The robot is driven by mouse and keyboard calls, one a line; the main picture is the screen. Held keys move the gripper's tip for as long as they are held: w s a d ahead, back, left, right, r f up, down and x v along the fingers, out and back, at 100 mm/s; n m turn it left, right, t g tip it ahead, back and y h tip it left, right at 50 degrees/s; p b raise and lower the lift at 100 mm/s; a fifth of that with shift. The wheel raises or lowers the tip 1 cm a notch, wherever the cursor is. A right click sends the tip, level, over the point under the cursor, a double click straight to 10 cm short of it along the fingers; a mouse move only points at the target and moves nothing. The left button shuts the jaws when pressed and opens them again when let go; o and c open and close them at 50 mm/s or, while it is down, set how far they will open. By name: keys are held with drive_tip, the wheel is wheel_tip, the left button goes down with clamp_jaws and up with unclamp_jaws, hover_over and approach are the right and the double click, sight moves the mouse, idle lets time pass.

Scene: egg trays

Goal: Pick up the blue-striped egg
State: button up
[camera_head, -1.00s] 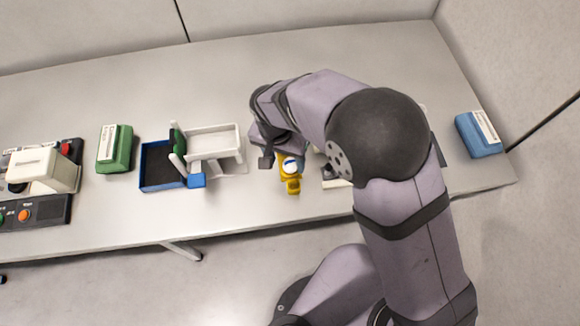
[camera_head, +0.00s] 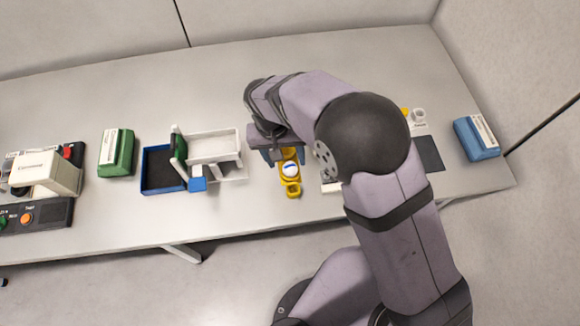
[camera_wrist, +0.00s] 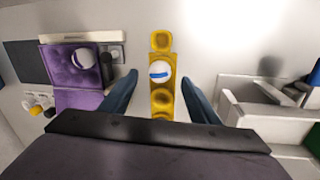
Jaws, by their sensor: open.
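The blue-striped egg (camera_head: 290,169) is white with a blue band. It sits in a cup of the narrow yellow tray (camera_head: 293,190) near the table's front edge. The wrist view shows the egg (camera_wrist: 159,72) in the yellow tray (camera_wrist: 161,40), ahead of and between my fingers. My gripper (camera_wrist: 160,82) is open, with one blue-grey finger on each side of the tray and nothing held. In the head view my gripper (camera_head: 284,154) is over the back part of the tray and hides it there.
A white box structure (camera_head: 213,146) with a blue tray (camera_head: 160,168) stands left of the yellow tray. A purple tray (camera_wrist: 72,66) with a white egg lies left in the wrist view. Green (camera_head: 116,152) and blue (camera_head: 476,138) blocks lie farther out.

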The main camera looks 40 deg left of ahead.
sight(289, 166)
drive_tip(key=shift+w+d+f+p, duration=0.2)
drive_tip(key=shift+f+p, duration=0.55)
drive_tip(key=shift+f, duration=0.55)
drive_tip(key=shift+w+d+f+p, duration=0.15)
drive_tip(key=shift+f+p, duration=0.55)
drive_tip(key=shift+f, duration=0.6)
drive_tip(key=shift+a, duration=0.1)
drive_tip(key=shift+c, duration=0.7)
drive_tip(key=c, duration=0.7)
